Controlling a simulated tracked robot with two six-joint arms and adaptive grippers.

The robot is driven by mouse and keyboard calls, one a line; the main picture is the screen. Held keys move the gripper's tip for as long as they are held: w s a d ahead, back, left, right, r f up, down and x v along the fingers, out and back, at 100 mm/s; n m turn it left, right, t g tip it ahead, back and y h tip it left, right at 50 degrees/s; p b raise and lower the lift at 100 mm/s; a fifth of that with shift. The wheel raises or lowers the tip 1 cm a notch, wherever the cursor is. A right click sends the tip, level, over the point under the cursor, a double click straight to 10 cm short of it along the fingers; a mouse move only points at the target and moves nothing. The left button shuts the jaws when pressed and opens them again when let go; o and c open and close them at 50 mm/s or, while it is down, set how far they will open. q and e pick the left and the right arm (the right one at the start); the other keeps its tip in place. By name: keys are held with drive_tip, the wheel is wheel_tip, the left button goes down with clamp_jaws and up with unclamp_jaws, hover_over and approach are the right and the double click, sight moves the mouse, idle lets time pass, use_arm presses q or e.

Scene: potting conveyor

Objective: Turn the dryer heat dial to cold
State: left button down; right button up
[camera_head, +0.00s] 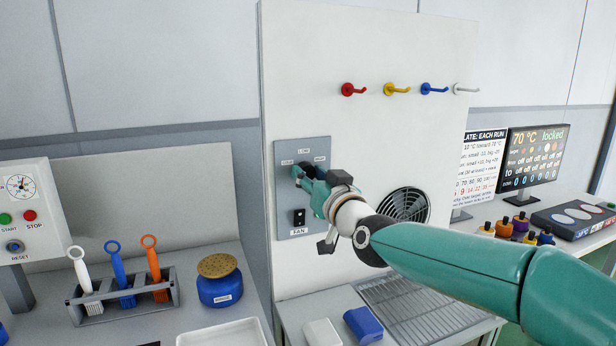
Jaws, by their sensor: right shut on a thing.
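The dryer heat dial (307,165) is a dark knob on a grey panel (283,215) fixed to the tall white board. Small labels stand around it: one at its left, one above that seems to read LOW, and one at its right. My right gripper (300,173) reaches in from the right and is shut on the dial. The gripper covers most of the dial, so I cannot tell where it points. A black FAN switch (299,217) sits below it on the same panel. My left gripper is not in view.
Red, yellow, blue and white hooks line the board above. A round fan grille (405,203) is behind my right arm. Below are a wire rack (425,308), a blue block (363,325) and a white block (322,333). A brush holder (125,305) and blue jar (220,287) stand left.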

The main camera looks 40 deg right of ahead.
drive_tip(key=shift+w+a+f, duration=0.1)
drive_tip(key=shift+f, duration=0.2)
drive_tip(key=o, duration=1.1)
drive_tip(key=shift+o, duration=0.2)
drive_tip(key=shift+r, duration=0.2)
drive_tip(key=shift+s, duration=0.4)
drive_tip(key=v, duration=1.1)
drive_tip(key=shift+s, duration=0.1)
